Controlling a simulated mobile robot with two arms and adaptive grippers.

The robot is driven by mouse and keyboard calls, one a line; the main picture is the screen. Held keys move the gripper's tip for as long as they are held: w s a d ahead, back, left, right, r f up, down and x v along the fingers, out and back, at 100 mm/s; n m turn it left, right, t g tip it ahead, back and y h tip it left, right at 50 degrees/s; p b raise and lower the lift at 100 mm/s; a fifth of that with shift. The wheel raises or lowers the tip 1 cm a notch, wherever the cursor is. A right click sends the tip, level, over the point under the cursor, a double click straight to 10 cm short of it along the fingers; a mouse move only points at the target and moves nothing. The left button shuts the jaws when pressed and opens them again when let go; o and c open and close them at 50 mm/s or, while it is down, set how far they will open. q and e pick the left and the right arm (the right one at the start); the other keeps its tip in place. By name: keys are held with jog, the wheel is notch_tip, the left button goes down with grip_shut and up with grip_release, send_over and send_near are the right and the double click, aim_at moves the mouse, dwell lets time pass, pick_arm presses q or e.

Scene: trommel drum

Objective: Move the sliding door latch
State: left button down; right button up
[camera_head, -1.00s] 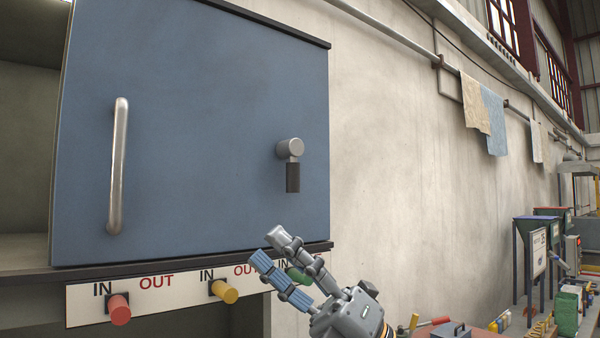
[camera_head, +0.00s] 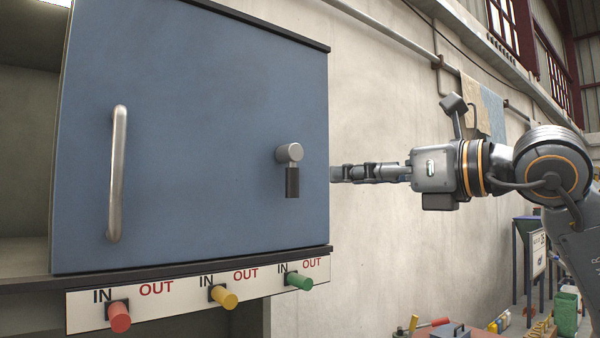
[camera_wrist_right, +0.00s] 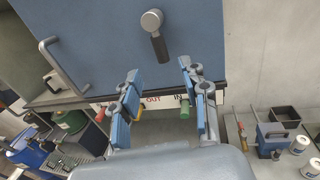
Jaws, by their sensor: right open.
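The blue sliding door (camera_head: 210,130) carries a latch (camera_head: 290,168) near its right edge, a round grey knob with a dark handle pointing down. The latch also shows in the right wrist view (camera_wrist_right: 156,38), its handle slightly tilted. My right gripper (camera_head: 338,173) reaches in from the right, level with the latch handle, its fingertips at the door's right edge; part of them may be hidden there. In the right wrist view the gripper (camera_wrist_right: 158,72) is open and empty, its fingers spread below the latch and apart from it. My left gripper is not in view.
A metal bar handle (camera_head: 117,175) is on the door's left side. Below it a white IN/OUT panel (camera_head: 180,297) holds red (camera_head: 119,316), yellow (camera_head: 223,296) and green (camera_head: 299,282) knobs. A concrete wall (camera_head: 370,260) stands to the right of the door.

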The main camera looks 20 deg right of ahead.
aim_at(298, 178)
jog(key=p+x, duration=0.4)
jog(key=x, duration=0.6)
jog(key=shift+a+r, duration=0.1)
jog(key=shift+r, duration=0.1)
jog(key=shift+w+a+f+p, duration=0.15)
jog(key=shift+w+a+p, duration=0.2)
jog(key=shift+w, duration=0.15)
jog(key=shift+d, duration=0.1)
grip_shut()
